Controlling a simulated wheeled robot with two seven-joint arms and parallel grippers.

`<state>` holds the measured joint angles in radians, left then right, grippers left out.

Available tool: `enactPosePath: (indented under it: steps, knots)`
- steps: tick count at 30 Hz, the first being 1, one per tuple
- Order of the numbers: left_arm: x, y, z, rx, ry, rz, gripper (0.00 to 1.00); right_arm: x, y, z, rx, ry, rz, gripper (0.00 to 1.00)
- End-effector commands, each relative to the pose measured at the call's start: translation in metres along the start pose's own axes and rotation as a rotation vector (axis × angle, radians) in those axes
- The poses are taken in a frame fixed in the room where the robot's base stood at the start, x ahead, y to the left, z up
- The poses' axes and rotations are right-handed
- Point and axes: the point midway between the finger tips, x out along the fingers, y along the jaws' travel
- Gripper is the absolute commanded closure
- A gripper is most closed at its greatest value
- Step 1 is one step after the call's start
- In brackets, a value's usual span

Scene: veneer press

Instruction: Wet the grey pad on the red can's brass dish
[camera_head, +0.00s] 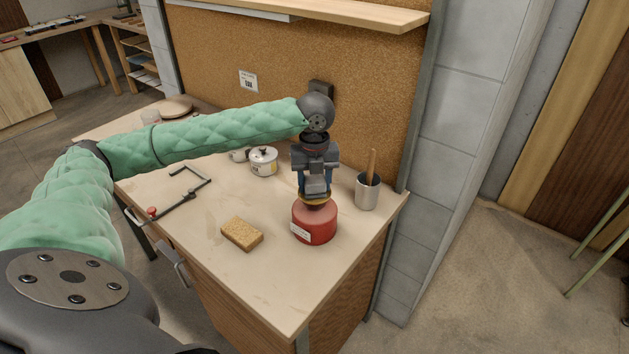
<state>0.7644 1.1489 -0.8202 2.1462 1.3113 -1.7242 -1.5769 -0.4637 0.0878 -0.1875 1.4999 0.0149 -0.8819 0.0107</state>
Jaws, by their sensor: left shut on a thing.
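The red can (315,225) with a white label stands near the right front of the worktable. Its brass dish (303,198) shows as a thin rim on top, mostly covered by my gripper. My left gripper (316,190) points down right above the can, with blue fingers either side of a grey block. It is shut on this block, which looks like the grey pad (317,184). The pad's underside is hidden, so I cannot tell whether it touches the dish. My right gripper is not in view.
A metal cup (367,193) with a wooden handle stands right of the can. A tan sponge (242,234) lies left of it. The table's front centre is bare.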

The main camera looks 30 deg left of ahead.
Motion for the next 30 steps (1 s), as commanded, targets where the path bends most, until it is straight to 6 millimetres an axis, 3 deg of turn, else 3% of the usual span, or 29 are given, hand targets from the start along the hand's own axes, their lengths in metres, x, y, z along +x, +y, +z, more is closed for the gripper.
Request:
enactPosePath:
  steps: [30]
  knots:
    - [0.0103, 0.0001, -0.0001, 0.0, 0.0, 0.001, 0.69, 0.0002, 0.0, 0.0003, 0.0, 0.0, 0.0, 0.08]
